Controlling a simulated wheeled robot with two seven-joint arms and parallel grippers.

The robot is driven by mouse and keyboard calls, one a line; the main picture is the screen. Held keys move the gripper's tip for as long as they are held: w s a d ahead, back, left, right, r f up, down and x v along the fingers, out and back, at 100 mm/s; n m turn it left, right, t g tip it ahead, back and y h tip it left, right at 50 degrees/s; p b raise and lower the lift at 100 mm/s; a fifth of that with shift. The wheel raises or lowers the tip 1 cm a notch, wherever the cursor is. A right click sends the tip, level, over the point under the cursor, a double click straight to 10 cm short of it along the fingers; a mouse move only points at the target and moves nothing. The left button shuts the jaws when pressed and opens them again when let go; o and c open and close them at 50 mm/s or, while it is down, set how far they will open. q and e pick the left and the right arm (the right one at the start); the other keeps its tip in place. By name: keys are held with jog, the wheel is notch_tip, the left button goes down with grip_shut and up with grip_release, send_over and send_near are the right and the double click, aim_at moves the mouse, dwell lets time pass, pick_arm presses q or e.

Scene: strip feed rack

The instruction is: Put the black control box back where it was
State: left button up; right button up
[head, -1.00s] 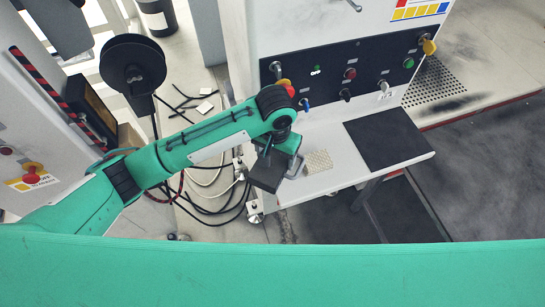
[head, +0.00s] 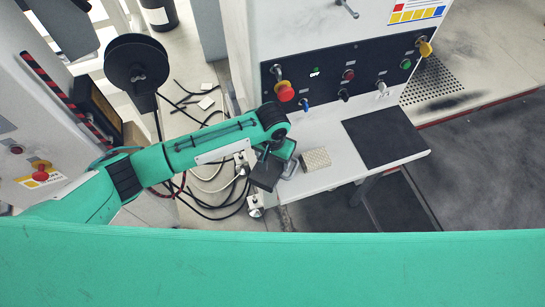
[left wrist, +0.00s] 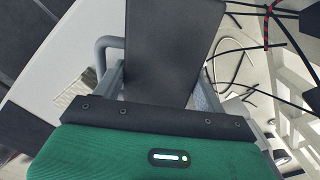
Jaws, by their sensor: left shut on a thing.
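The black control box (head: 264,174) is held by my left gripper (head: 277,161) at the left end of the white shelf, beside a small beige textured block. In the left wrist view the box (left wrist: 172,50) shows as a flat dark face between the two grey fingers, with the gripper's dark edge strip below it. The gripper is shut on it. In the head view the box is over or just off the shelf's left edge; I cannot tell its height or whether it touches the shelf. My right gripper is in neither view.
The white shelf (head: 340,184) carries the beige block (head: 316,159) and a black mat (head: 385,137). Behind it a black panel (head: 330,77) has knobs and a red button (head: 285,93). Loose cables (head: 205,190) lie on the floor at left. The shelf's front strip is bare.

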pick_arm(q)
jog(key=o, duration=1.3)
